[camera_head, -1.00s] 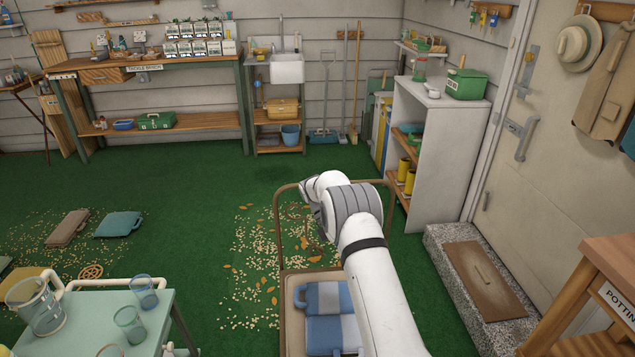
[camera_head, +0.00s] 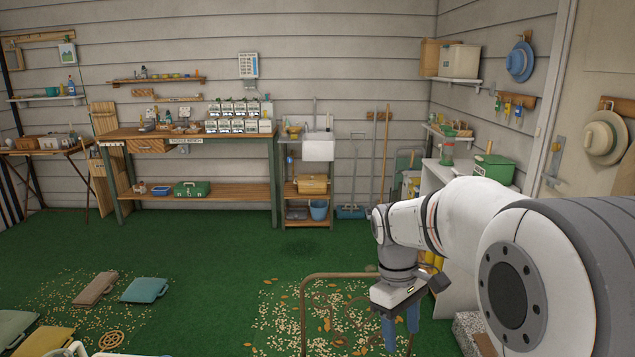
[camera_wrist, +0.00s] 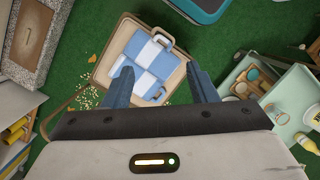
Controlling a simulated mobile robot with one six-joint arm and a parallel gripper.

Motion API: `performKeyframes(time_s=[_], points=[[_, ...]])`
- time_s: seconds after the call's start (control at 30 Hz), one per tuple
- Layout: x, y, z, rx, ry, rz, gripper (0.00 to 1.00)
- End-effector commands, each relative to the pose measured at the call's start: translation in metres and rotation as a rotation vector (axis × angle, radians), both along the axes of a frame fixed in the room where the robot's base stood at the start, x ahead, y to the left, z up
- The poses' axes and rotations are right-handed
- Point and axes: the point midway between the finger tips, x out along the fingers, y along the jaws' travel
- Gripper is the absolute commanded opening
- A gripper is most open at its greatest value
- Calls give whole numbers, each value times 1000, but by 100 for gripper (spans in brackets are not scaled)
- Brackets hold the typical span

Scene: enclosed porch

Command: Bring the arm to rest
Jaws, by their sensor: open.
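My gripper (camera_head: 401,333) hangs from my raised white and grey arm at the right of the head view. Its two blue fingers point down and stand apart. In the wrist view my gripper (camera_wrist: 163,88) is open, with nothing between its fingers. The gripper is apart from both.
A white shelf unit (camera_head: 436,178) with a green box (camera_head: 494,168) stands behind my arm. A pale green cart (camera_wrist: 300,88) with jars and utensils is at the right of the wrist view. Open green floor (camera_head: 225,250) lies at the middle left, with scattered seeds (camera_head: 285,315).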

Motion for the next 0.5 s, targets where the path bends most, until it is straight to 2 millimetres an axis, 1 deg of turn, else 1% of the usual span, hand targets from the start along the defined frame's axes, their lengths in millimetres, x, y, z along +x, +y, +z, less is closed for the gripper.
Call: performKeyframes(time_s=[0.03,0.2,0.3,0.4,0.5], points=[[-17,0,14,6,-49,-61,52],[-66,1,33,33,-200,-278,52],[-94,3,38,58,-280,-404,52],[-116,4,39,84,-346,-515,52],[-132,5,38,108,-392,-598,52]])
